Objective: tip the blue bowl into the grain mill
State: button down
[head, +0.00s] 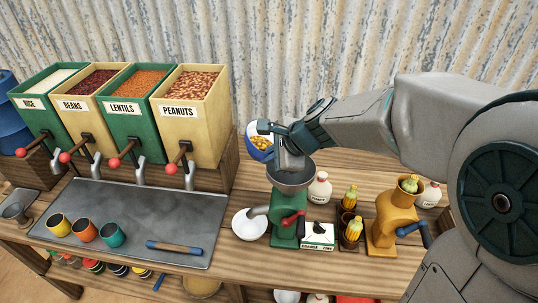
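The blue bowl (250,151) has a white inside and holds yellow-orange grain. It is partly hidden behind my gripper (268,129), whose fingers are at its rim and look shut on it. The bowl is just behind and left of the mill's hopper, and its mouth seems tipped toward the camera. The green grain mill (285,206) stands on the bench with a grey hopper (291,183) on top and a red-handled crank. My wrist hangs over the back of the hopper and hides part of it. I see no grain falling.
A white bowl (249,223) sits under the mill's spout. A coarse/fine sign (318,236), corn cobs (351,197), white jars (320,189) and a yellow mill (392,220) stand to the right. Dispensers (196,119) rise at left behind a metal tray (135,215) with cups.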

jog(key=shift+d+y, duration=0.1)
jog(key=shift+y, duration=0.5)
jog(key=shift+f+b, duration=0.1)
jog(key=shift+b, duration=0.55)
jog(key=shift+d+m+y+b, duration=0.15)
jog(key=shift+m+y+b, duration=0.25)
jog(key=shift+y+b, duration=1.25)
jog(key=shift+d+f+m+t+y+b, duration=0.1)
jog(key=shift+d+m+t+y+b, duration=0.3)
jog(key=shift+b, duration=1.2)
jog(key=shift+d+f+t+y+b, duration=0.15)
jog(key=shift+y+b, duration=0.5)
jog(key=shift+b, duration=0.9)
jog(key=shift+d+f+m+t+y+b, duration=0.3)
jog(key=shift+y+b, duration=0.55)
jog(key=shift+b, duration=0.8)
jog(key=shift+d+f+m+t+y+b, duration=0.15)
jog(key=shift+d+m+t+y+b, duration=0.2)
jog(key=shift+y+b, duration=0.9)
jog(key=shift+d+f+m+t+y+b, duration=0.3)
jog(key=shift+m+y+b, duration=0.1)
jog(key=shift+b, duration=1.7)
jog(key=shift+s+d+r+m+t+y+b, duration=0.15)
jog(key=shift+d+m+t+y+b, duration=1)
jog(key=shift+b, duration=0.7)
jog(key=shift+d+t+y+b, duration=0.25)
jog(key=shift+t+y+b, duration=0.3)
jog(key=shift+y, duration=0.1)
